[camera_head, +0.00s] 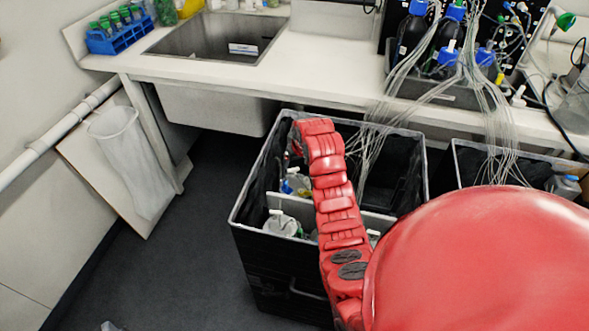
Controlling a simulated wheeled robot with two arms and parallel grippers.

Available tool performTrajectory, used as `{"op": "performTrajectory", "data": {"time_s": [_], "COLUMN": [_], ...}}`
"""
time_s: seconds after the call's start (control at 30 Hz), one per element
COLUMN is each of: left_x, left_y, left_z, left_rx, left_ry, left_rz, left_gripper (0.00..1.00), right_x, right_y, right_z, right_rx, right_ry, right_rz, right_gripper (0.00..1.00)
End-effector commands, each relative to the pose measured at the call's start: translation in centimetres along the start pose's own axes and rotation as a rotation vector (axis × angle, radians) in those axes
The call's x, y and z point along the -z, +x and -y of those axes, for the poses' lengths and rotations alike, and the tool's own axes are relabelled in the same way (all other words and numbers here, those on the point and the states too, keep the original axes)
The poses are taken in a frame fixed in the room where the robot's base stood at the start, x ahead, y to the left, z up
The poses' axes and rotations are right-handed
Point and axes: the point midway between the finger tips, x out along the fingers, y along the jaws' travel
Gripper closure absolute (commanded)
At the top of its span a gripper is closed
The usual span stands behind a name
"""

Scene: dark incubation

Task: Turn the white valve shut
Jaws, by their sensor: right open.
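Several small white valve-like fittings show, and I cannot tell which is the task's valve. One tops a pale bottle (281,224) in the black bin. Another white fitting (518,96) is at the bench's right, by the tubing. My right gripper (300,139) is at the far end of a red segmented arm part that reaches over the black bin. It is open, and its fingertips are small and partly hidden over the bin. It appears apart from the pale bottle, which is nearer and to its left. My left gripper is not in view.
Thin clear tubes (497,150) hang from dark bottles (410,32) into both bins. A sink (215,38) is at left.

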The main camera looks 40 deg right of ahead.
Motion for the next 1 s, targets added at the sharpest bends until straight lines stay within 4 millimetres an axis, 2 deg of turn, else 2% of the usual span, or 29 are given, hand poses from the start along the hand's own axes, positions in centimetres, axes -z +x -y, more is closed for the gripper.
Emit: {"op": "performTrajectory", "data": {"time_s": [0.17, 0.33, 0.5, 0.8, 0.83, 1.0], "left_x": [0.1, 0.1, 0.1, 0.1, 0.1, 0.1], "left_y": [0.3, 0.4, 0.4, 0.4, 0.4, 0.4], "left_z": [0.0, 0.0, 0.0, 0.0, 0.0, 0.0], "left_rx": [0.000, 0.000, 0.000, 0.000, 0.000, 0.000], "left_ry": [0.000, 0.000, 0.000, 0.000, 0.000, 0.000], "left_rz": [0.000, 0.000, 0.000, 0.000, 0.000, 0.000], "left_gripper": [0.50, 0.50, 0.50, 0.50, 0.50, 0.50], "right_x": [-0.1, 0.1, 0.1, 0.1, 0.1, 0.1], "right_y": [2.8, 4.4, 5.2, 5.4, 5.4, 5.4], "right_z": [0.1, 0.0, 0.0, 0.0, 0.0, 0.0], "right_rx": [0.002, 0.002, 0.000, 0.000, 0.000, 0.000], "right_ry": [0.001, 0.002, 0.000, 0.000, 0.000, 0.000], "right_rz": [0.006, 0.002, -0.002, -0.001, -0.001, -0.001], "right_gripper": [0.20, 0.20, 0.20, 0.20, 0.22, 0.52]}}
